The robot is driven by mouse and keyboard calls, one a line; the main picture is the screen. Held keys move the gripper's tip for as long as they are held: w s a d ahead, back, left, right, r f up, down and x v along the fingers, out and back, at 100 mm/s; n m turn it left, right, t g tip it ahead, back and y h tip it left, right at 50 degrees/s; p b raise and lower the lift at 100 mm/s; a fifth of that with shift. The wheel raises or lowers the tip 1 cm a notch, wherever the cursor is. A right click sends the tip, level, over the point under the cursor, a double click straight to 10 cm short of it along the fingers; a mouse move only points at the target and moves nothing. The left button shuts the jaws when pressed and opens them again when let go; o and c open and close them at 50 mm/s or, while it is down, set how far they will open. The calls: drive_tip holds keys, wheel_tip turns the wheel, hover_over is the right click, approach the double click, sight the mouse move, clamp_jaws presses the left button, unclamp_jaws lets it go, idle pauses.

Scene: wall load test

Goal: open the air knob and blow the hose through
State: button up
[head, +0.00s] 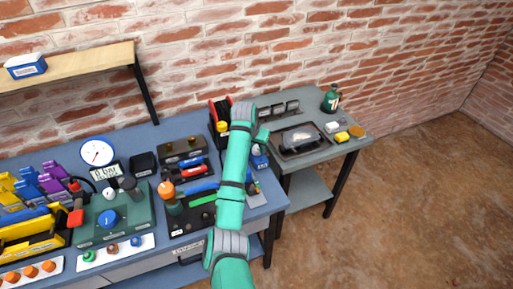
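A green box (118,224) on the blue bench carries a round blue knob (108,218). I cannot tell which knob is the air knob. A red and black piece (74,214) sits at the box's left side, and dark lines run near it; I cannot clearly make out the hose. My teal arm reaches up over the bench's right end, away from the green box. Its wrist bends near the back wall; the gripper's fingers are hidden or too small to read.
A white dial gauge (97,152) and a digital display (106,171) stand behind the green box. Yellow and purple tools crowd the left. Open floor (415,190) lies right.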

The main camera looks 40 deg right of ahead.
drive_tip(key=shift+c, duration=0.6)
drive_tip(key=n, duration=0.2)
drive_tip(key=n+t+y, duration=0.1)
drive_tip(key=n, duration=0.1)
drive_tip(key=shift+s+d, duration=0.2)
drive_tip(key=n+y, duration=0.1)
drive_tip(key=n, duration=0.1)
drive_tip(key=n+t+y, duration=0.1)
drive_tip(key=n, duration=0.2)
drive_tip(key=shift+d, duration=0.2)
drive_tip(key=n+y, duration=0.1)
drive_tip(key=n, duration=0.3)
drive_tip(key=shift+d+n+y, duration=0.1)
drive_tip(key=shift+n+y, duration=0.9)
drive_tip(key=shift+n, duration=1)
drive_tip(key=shift+w+n, duration=0.1)
drive_tip(key=shift+n, duration=0.2)
